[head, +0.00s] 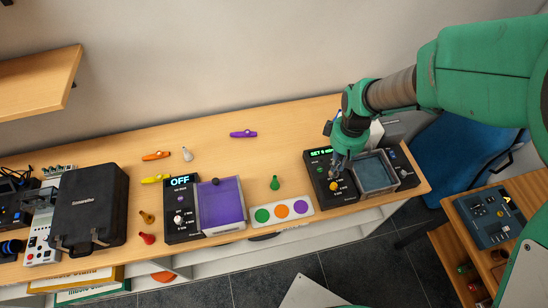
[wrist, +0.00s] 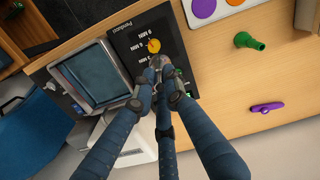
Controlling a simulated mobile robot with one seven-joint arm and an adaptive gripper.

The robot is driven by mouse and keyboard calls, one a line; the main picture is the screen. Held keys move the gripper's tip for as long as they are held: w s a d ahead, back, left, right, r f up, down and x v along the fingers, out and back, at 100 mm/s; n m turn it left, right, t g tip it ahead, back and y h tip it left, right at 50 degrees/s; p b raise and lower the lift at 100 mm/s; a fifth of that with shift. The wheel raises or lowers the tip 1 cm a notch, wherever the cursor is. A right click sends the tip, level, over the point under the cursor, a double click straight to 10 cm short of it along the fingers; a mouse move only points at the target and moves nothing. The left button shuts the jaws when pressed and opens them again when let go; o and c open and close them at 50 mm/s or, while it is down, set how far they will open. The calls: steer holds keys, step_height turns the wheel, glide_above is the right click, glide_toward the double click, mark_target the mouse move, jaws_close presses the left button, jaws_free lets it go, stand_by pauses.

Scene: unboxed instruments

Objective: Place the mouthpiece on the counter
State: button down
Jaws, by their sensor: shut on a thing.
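Several small mouthpiece-shaped pieces stand or lie on the wooden counter (head: 110,155): green (head: 275,183), grey (head: 187,154), brown-yellow (head: 147,217) and red (head: 148,239). A dark one (head: 215,181) is at the purple basin. The green one also shows in the wrist view (wrist: 249,41). I cannot tell which the task means. My gripper (head: 335,175) is over the right black device (head: 318,170), whose display is lit green. The fingers partly hide the device's face.
A grey-blue basin (head: 394,184) adjoins the right device. The left device (head: 181,237) reads OFF beside the purple basin (head: 240,190). A white board (head: 283,221) has three coloured discs. Purple (head: 244,133), orange (head: 156,155) and yellow (head: 156,179) kazoo-like pieces lie nearby. A black case (head: 88,205) stands left.

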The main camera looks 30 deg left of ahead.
steer(key=s+a+f+n+p, duration=0.1)
steer(key=s+a+n, duration=0.3)
steer(key=s, duration=0.8)
steer(key=s+a+n, duration=0.1)
steer(key=s+a, duration=0.5)
steer(key=s, duration=0.6)
steer(key=shift+w+d+f, duration=0.1)
steer(key=shift+d+f, duration=0.05)
steer(key=shift+f, duration=1.15)
steer(key=shift+d+f, duration=0.1)
steer(key=shift+f, duration=1.15)
steer(key=shift+a, duration=0.1)
glide_above(256, 190)
steer(key=shift+f+p, duration=0.3)
steer(key=shift+f, duration=0.4)
steer(key=shift+f, duration=0.15)
steer(key=shift+f, duration=1.65)
steer(key=shift+f, duration=0.15)
